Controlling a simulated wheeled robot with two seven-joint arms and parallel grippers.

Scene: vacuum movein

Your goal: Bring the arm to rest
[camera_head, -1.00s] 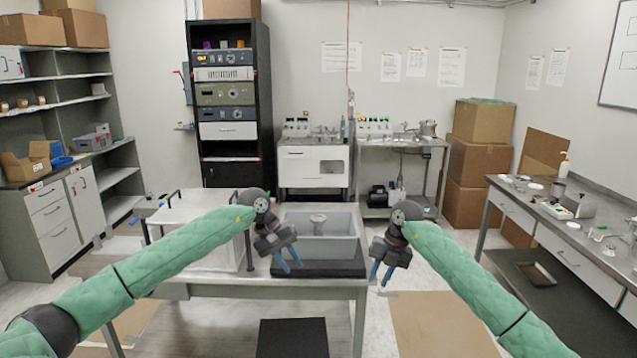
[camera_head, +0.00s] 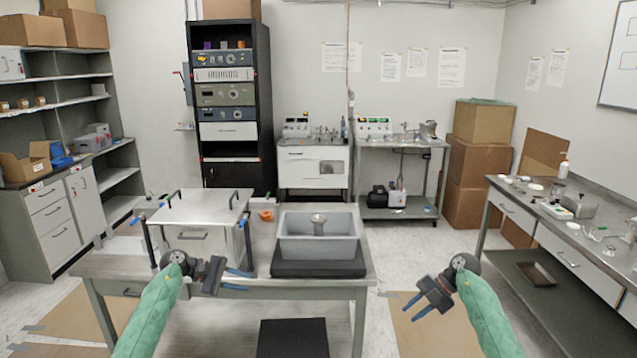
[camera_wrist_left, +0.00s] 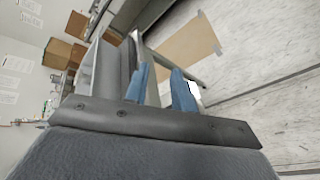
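My left gripper (camera_head: 238,279) is low in front of the table's near edge, below the white lidded box. Its blue fingers point right with a gap between them and nothing in it. The left wrist view also shows its two blue fingers (camera_wrist_left: 161,90) apart and empty. My right gripper (camera_head: 412,309) is over the floor to the right of the table. Its blue fingers point down-left, slightly apart, with nothing between them.
A grey bin (camera_head: 319,248) with a metal part (camera_head: 319,224) in it stands on a black pad on the table (camera_head: 120,265). A white box (camera_head: 196,222) with handles stands to its left. An orange item (camera_head: 266,214) lies between them. A side bench (camera_head: 560,228) is at right.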

